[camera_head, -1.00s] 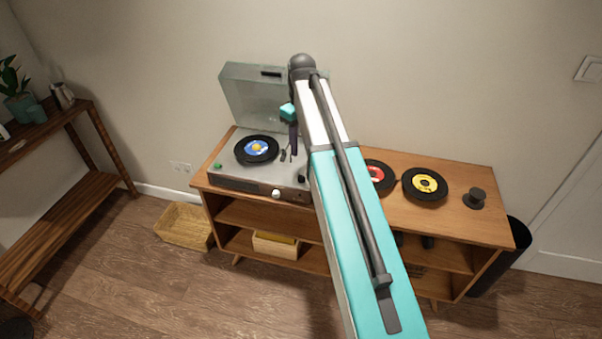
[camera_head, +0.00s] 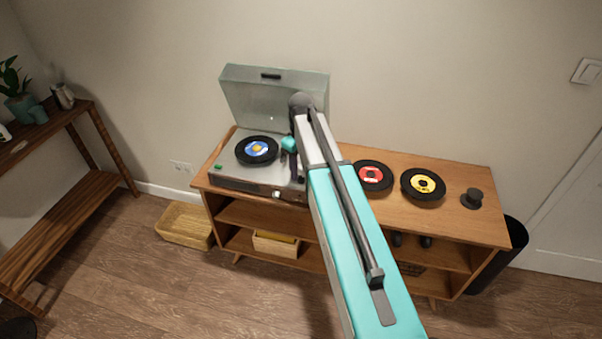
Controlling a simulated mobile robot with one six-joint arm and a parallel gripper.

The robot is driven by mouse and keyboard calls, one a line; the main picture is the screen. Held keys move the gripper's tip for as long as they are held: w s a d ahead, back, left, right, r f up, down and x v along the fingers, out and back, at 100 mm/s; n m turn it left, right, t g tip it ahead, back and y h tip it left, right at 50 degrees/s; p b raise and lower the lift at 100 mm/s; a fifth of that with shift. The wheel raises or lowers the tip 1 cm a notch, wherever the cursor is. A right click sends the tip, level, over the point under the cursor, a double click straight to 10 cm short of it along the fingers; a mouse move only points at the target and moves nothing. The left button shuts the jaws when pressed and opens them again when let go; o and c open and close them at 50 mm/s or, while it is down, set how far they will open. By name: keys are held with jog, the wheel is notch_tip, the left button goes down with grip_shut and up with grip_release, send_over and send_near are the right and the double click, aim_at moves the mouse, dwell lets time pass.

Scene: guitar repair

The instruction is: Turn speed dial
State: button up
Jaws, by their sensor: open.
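The record player (camera_head: 230,182) stands on the left part of the wooden cabinet with its clear lid (camera_head: 265,98) raised. A black record with a blue label (camera_head: 257,147) lies on its platter. A pale round knob (camera_head: 277,194) is on its front panel; I cannot tell whether this is the speed dial. The black knob at the deck's front right corner is mostly hidden behind my arm. My gripper (camera_head: 294,172) is small and dark in the picture, open, pointing down over the right side of the deck. Whether it touches anything is unclear.
Records with red (camera_head: 374,175) and yellow (camera_head: 424,184) labels and a small black round object (camera_head: 473,198) lie on the cabinet top (camera_head: 440,221) to the right. A wicker basket (camera_head: 186,224) sits on the floor. The raised lid stands close behind my arm.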

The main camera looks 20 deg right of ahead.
aim_at(301, 179)
jog(key=shift+f, duration=1.35)
grip_shut()
